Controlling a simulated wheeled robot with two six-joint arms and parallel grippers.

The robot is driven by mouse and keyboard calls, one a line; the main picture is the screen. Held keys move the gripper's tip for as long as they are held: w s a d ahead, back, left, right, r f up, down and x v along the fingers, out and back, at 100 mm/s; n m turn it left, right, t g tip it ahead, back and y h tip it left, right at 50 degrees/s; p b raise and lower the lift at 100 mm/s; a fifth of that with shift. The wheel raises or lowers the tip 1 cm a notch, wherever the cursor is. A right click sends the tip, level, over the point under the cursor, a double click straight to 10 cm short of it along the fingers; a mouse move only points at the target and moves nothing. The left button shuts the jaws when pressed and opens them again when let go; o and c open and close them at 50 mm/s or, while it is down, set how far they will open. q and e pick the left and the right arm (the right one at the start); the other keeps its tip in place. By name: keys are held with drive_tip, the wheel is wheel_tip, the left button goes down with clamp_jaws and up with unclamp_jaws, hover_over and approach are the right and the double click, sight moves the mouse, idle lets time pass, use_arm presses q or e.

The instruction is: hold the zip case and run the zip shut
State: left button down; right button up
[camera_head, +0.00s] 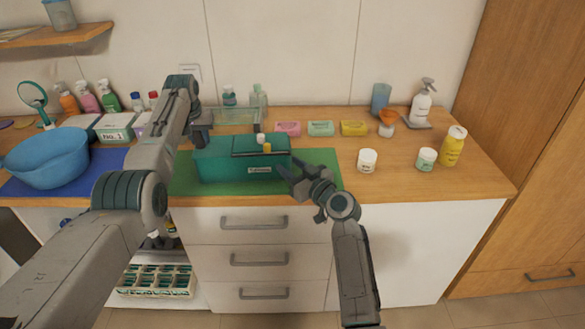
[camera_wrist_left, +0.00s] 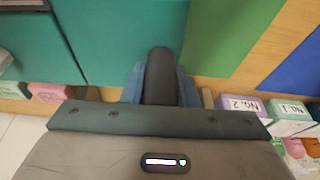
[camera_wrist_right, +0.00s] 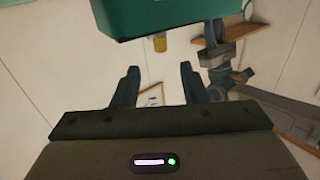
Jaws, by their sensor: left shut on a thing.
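The teal zip case (camera_head: 225,166) lies on the green mat (camera_head: 324,161), with a dark zip line along its top and a small label on its front. A small yellow zip pull (camera_head: 267,147) hangs near the right part of the top; it also shows in the right wrist view (camera_wrist_right: 160,43). My left gripper (camera_head: 200,138) is at the case's left end. In the left wrist view it is shut on a dark rounded tab (camera_wrist_left: 160,75) beside the teal case. My right gripper (camera_head: 284,172) is open and empty just right of the case, its fingers apart (camera_wrist_right: 158,82).
A blue bowl (camera_head: 45,158) stands on a blue mat at the left. Pink, green and yellow soap bars (camera_head: 320,128) lie behind the case. White jars (camera_head: 367,160) and a yellow bottle (camera_head: 453,146) stand at the right. Counter between mat and jars is clear.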

drive_tip(key=shift+s, duration=0.1)
drive_tip(key=shift+d, duration=0.1)
drive_tip(key=c, duration=0.5)
drive_tip(key=shift+d+r, duration=0.1)
clamp_jaws()
drive_tip(key=m+g+y, duration=0.2)
drive_tip(key=m+g, duration=0.5)
drive_tip(key=m, duration=0.6)
approach(270, 150)
drive_tip(key=x, duration=0.5)
drive_tip(key=shift+f, duration=0.25)
drive_tip(key=shift+w+a, duration=0.5)
drive_tip(key=shift+a, duration=0.05)
